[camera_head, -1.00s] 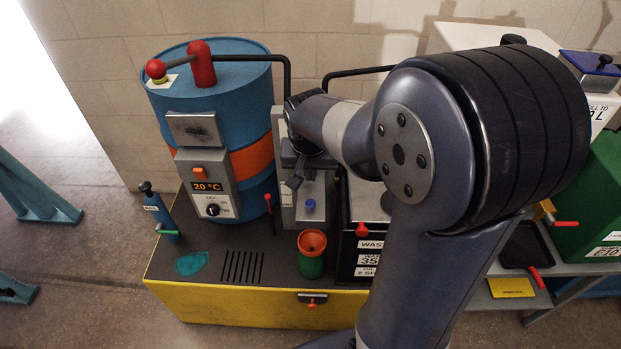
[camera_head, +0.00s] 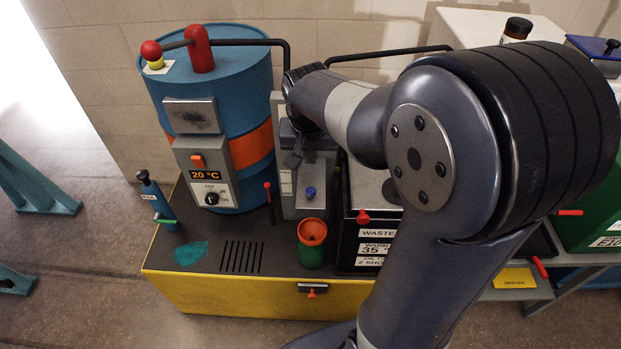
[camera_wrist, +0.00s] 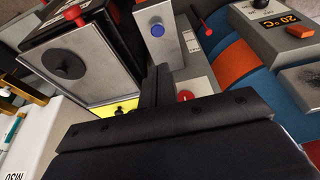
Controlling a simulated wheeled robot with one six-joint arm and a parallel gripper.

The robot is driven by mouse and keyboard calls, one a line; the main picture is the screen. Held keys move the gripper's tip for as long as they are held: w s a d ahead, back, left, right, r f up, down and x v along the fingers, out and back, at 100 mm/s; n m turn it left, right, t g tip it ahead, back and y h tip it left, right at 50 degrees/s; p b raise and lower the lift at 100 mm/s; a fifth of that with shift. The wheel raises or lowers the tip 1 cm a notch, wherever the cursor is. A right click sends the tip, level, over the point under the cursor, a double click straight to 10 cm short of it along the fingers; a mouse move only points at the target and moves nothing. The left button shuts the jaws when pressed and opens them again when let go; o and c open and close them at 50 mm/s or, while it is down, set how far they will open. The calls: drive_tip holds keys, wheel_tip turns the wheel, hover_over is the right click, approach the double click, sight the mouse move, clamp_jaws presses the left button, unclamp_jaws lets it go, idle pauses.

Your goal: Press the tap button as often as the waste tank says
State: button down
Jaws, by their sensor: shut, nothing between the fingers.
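The waste tank (camera_head: 345,240) is a dark box with a grey lid. Its labels show WASTE, WARM, 35 ° and a partly covered line starting with 2; my arm hides their right side. Left of it stands a narrow grey unit (camera_head: 318,205) with a blue knob (camera_head: 310,193), which also shows in the wrist view (camera_wrist: 157,30). In the wrist view a red button (camera_wrist: 185,96) with a white mark sits on grey metal right beside my fingers. My gripper (camera_head: 293,160) is shut and empty, pointing down at the grey unit. I cannot tell whether it touches the button.
A blue drum (camera_head: 240,85) with an orange band and a 20 °C display (camera_head: 206,175) stands left. An orange funnel on a green cup (camera_head: 312,240) stands in front of the grey unit. A small blue bottle (camera_head: 155,205) stands at the left edge of the yellow-sided bench (camera_head: 220,295).

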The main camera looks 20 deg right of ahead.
drive_tip(key=shift+s+a+r+b, duration=0.15)
drive_tip(key=shift+r+b, duration=0.4)
drive_tip(key=shift+b, duration=1.05)
drive_tip(key=b, duration=0.1)
approach(311, 190)
drive_tip(key=x, duration=0.5)
drive_tip(key=shift+w, duration=0.3)
drive_tip(key=shift+f, duration=0.75)
